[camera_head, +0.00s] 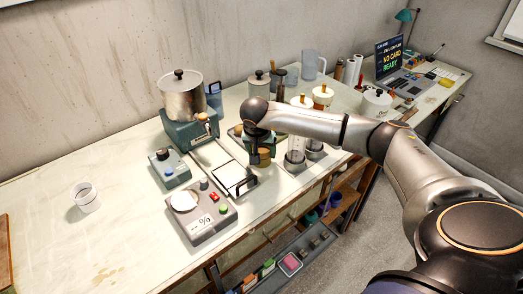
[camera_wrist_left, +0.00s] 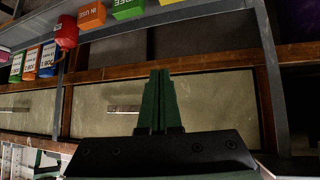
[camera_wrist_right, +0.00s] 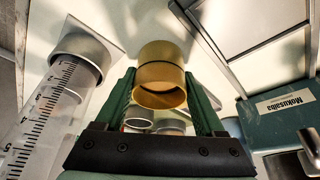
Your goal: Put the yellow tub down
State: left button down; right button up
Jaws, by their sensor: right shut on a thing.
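The yellow tub (camera_wrist_right: 160,75) sits between the two green fingers of my right gripper (camera_wrist_right: 163,98), which is shut on it, in the right wrist view. In the head view the tub (camera_head: 265,157) is partly hidden by my right gripper (camera_head: 256,152) and shows small, over the bench near its front edge. I cannot tell whether its base touches the bench. My left gripper (camera_wrist_left: 158,102) shows only in the left wrist view. Its green fingers are together with nothing between them, facing a shelf under the bench.

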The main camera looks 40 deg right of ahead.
jog(key=o, duration=1.5)
